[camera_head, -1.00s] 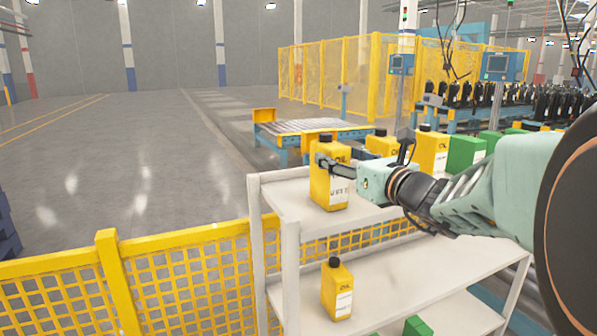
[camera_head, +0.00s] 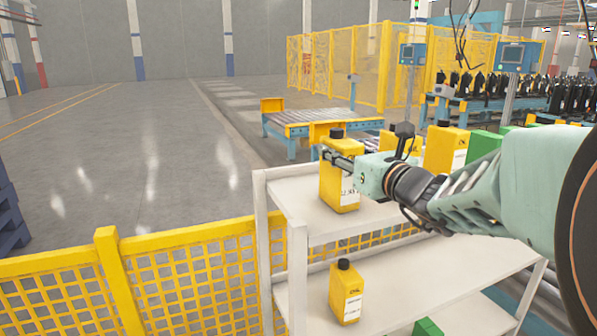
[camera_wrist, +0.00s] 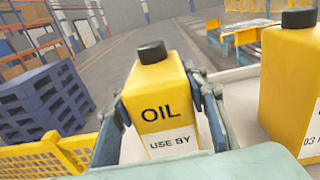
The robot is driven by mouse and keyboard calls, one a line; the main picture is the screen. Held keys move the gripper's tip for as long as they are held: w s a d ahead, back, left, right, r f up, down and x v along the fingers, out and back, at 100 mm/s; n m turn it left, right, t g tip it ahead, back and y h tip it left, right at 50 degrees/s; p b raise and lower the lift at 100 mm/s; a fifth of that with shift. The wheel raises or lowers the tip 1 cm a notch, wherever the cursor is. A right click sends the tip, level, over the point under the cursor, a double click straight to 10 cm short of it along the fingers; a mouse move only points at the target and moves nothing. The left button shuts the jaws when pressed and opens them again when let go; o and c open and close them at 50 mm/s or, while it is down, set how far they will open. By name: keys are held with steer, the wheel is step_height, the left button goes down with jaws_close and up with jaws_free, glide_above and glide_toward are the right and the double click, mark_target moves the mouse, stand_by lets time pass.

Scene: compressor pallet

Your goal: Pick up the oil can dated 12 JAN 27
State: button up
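A yellow oil can (camera_head: 341,185) with a black cap stands upright on the top shelf, at its left end. In the wrist view this can (camera_wrist: 160,112) shows "OIL" and "USE BY"; the date below is hidden by my gripper's body. My gripper (camera_head: 338,158) reaches in from the right at the can's upper half. In the wrist view its two fingers (camera_wrist: 158,95) straddle the can, one close along each side. I cannot make out firm contact. A second yellow can (camera_wrist: 288,85) stands to the right, its label partly reading "03 M".
The white shelf rack (camera_head: 290,205) also carries a yellow can (camera_head: 345,292) on the lower shelf. More yellow cans (camera_head: 446,150) and green boxes (camera_head: 483,148) stand right on the top shelf. A yellow mesh fence (camera_head: 190,275) runs left of the rack.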

jaws_close()
steer(key=shift+r, duration=0.15)
